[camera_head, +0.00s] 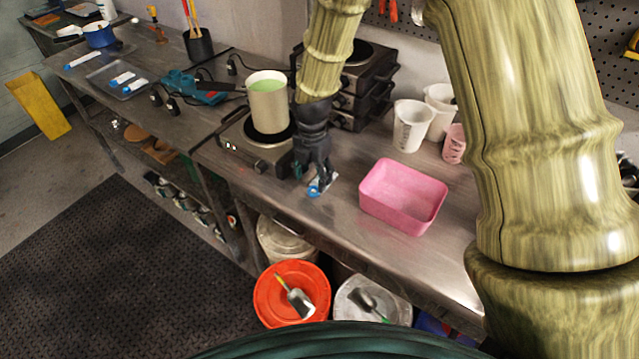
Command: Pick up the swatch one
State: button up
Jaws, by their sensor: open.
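A small blue and white swatch (316,188) lies on the metal bench, between the hot plate and the pink tub. My gripper (315,176) points down right over it, with its dark fingers partly covering it. The fingers are open; I cannot tell whether they touch the swatch. Other blue and white swatches lie farther left: one (82,60) near the far end of the bench, and two on a grey tray, one here (122,79) and one here (134,86).
A pink tub (390,212) stands just right of my gripper. A hot plate (245,147) with a pot of green liquid (268,100) is close on the left. White measuring cups (411,125) stand behind.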

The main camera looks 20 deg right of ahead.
aim_at(312, 192)
jog(key=shift+a+f+p, duration=0.15)
jog(key=shift+f+p, duration=0.75)
jog(key=shift+f, duration=0.25)
jog(key=shift+f+p, duration=0.45)
jog(key=shift+f, duration=1)
jog(key=c, duration=0.7)
